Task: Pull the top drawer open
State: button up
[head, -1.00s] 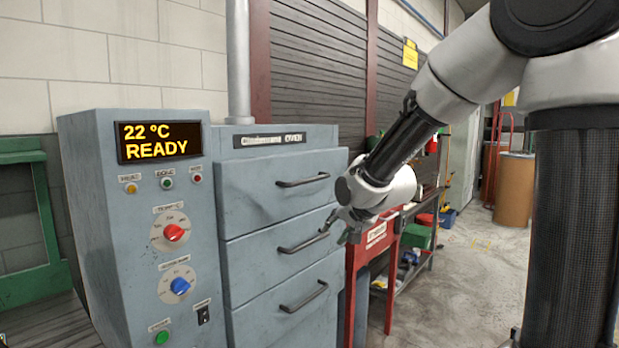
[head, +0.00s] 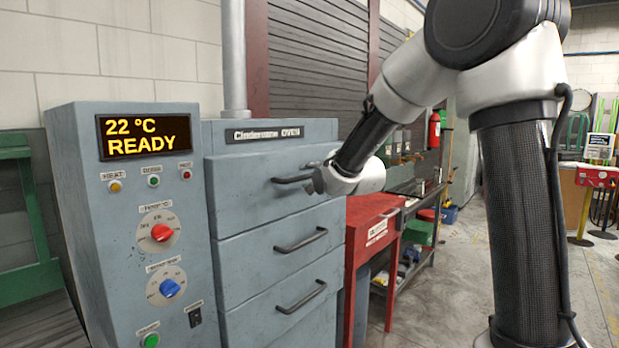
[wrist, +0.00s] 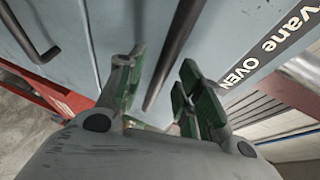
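The top drawer (head: 240,196) of the grey oven is closed, its front about flush with the drawers below. Its dark bar handle (head: 287,180) also shows in the wrist view (wrist: 174,50). My gripper (head: 317,178) is at the right end of this handle. In the wrist view my gripper (wrist: 160,88) is open, with a green-padded finger on each side of the bar. The bar lies between the fingers with gaps on both sides. In the head view my wrist hides the handle's right end.
Two more drawers with handles (head: 301,240) lie below. The control panel (head: 135,230) with knobs and a READY display stands left. A red stand (head: 363,250) is close on the right of the oven. Open floor (head: 440,290) lies farther right.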

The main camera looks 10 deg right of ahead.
jog(key=shift+x, duration=0.9)
grip_shut()
